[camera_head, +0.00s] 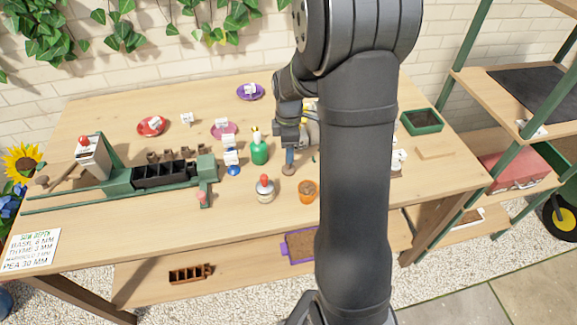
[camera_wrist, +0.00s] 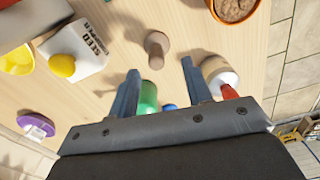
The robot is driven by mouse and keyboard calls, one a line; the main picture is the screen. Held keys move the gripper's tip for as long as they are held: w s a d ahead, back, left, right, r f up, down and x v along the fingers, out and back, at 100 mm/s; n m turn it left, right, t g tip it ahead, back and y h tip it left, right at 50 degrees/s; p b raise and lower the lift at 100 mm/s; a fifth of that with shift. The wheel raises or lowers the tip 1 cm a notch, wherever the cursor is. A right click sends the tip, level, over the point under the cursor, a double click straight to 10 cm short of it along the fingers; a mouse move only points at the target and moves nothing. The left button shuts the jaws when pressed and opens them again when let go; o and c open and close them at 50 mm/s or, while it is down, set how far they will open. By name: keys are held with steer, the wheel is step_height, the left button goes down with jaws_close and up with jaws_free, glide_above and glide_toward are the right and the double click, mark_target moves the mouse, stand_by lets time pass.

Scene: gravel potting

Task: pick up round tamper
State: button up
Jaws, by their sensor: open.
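The round tamper (camera_wrist: 155,48) is a small wooden piece with a rounded handle and a disc end. In the wrist view it is on the table, just beyond my fingertips and roughly in line with the gap between them. In the head view its wooden disc (camera_head: 289,171) shows below my gripper. My gripper (camera_wrist: 160,82) is open, with nothing between its fingertips. In the head view only the blue-grey end of my gripper (camera_head: 289,158) shows, and my arm hides the table to its right.
A terracotta pot (camera_head: 307,191) and a white jar with a red knob (camera_head: 265,192) stand close in front. A green bottle (camera_head: 259,151) stands to the left. In the wrist view, a white seed box (camera_wrist: 80,52) lies left of the tamper and the jar (camera_wrist: 217,72) is close beside the right finger.

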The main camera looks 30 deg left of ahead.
steer(key=shift+w+a+f, duration=0.1)
steer(key=shift+w+f, duration=0.05)
steer(key=shift+f, duration=1.5)
steer(key=shift+w+a+f, duration=0.1)
steer(key=shift+f, duration=1.5)
jaws_close()
steer(key=shift+r, duration=0.1)
